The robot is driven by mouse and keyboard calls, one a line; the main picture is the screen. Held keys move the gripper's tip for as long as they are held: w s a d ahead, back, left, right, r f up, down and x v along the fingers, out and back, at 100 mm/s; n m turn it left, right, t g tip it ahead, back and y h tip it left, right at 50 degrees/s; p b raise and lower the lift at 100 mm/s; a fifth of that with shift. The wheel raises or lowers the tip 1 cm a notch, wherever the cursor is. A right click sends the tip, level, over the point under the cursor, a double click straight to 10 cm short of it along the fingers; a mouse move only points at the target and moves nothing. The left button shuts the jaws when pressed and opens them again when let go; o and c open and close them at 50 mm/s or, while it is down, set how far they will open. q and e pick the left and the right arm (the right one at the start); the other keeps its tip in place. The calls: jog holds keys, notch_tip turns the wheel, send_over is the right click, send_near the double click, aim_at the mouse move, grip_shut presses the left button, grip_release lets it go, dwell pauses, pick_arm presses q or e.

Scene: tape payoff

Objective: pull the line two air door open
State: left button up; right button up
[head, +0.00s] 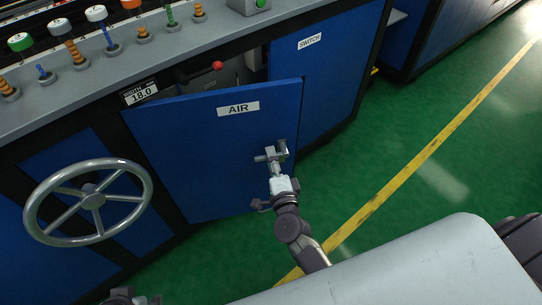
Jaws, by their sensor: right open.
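The blue air door (205,150), labelled AIR, stands ajar on the front of the machine. Its right edge stands out from the frame, and a dark gap shows above it. A grey metal handle (270,157) sits near its right edge. My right gripper (278,178) is open, right at the handle in this view. I cannot tell whether it touches the handle. Part of my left gripper (130,298) shows at the bottom left edge, away from the door; its jaws are mostly cut off.
A red-knobbed lever (217,66) shows inside the opening. A grey handwheel (92,200) juts out left of the door. A blue SWITCH panel (318,75) is to the right. The green floor (425,145) with a yellow line is clear there.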

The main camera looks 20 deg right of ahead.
jog(key=s+a, duration=0.1)
jog(key=s, duration=1)
jog(key=shift+a, duration=0.1)
